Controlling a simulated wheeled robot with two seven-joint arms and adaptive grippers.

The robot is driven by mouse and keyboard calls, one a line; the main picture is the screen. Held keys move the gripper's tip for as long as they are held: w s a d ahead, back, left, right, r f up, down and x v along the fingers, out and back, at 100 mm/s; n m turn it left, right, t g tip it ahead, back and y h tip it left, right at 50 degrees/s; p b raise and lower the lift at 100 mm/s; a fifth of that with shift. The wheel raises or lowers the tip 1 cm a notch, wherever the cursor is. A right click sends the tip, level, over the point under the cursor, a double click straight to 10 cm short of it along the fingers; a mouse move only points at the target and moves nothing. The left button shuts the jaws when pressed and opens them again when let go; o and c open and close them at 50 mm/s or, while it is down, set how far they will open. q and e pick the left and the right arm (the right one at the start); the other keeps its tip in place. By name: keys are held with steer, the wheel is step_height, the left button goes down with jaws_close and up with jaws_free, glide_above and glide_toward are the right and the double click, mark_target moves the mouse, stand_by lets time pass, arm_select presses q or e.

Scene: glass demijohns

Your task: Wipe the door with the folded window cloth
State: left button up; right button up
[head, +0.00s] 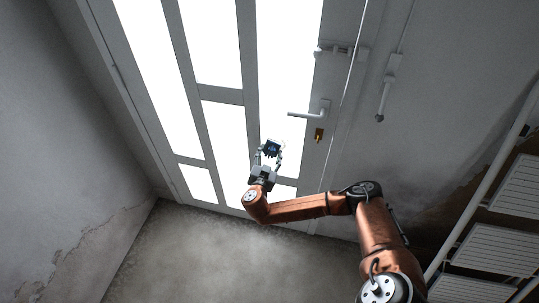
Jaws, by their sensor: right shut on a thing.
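The door (247,97) is a grey frame with several bright white panes, and it fills the top middle of the head view. My right gripper (271,153) is in front of the door's lower part, left of and below the handle. It is shut on a small dark blue-green folded cloth (273,147), held at the fingertips. I cannot tell whether the cloth touches the door. My left gripper is not in view.
A lever handle (312,111) and a brass lock piece (319,135) stick out close to the right of the gripper. A latch (341,49) sits higher up. White slatted panels (503,243) stand at the right. The concrete floor (215,262) at lower left is clear.

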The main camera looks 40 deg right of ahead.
mark_target(291, 148)
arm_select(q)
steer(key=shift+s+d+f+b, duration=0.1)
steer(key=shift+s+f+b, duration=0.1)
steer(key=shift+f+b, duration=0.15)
arm_select(e)
steer(key=shift+x, duration=0.9)
steer(key=shift+r, duration=0.15)
steer(key=shift+s+d+r+p, duration=0.1)
steer(key=shift+s+d+p, duration=0.45)
steer(key=shift+s+d, duration=0.15)
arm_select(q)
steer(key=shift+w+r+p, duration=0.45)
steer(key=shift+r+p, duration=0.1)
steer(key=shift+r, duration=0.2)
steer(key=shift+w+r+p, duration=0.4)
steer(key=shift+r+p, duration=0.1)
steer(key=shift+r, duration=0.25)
arm_select(e)
steer(key=shift+s+d, duration=0.95)
steer(key=shift+s, duration=0.2)
steer(key=shift+s+d, duration=0.9)
steer(key=shift+s, duration=0.2)
steer(key=shift+w, duration=0.1)
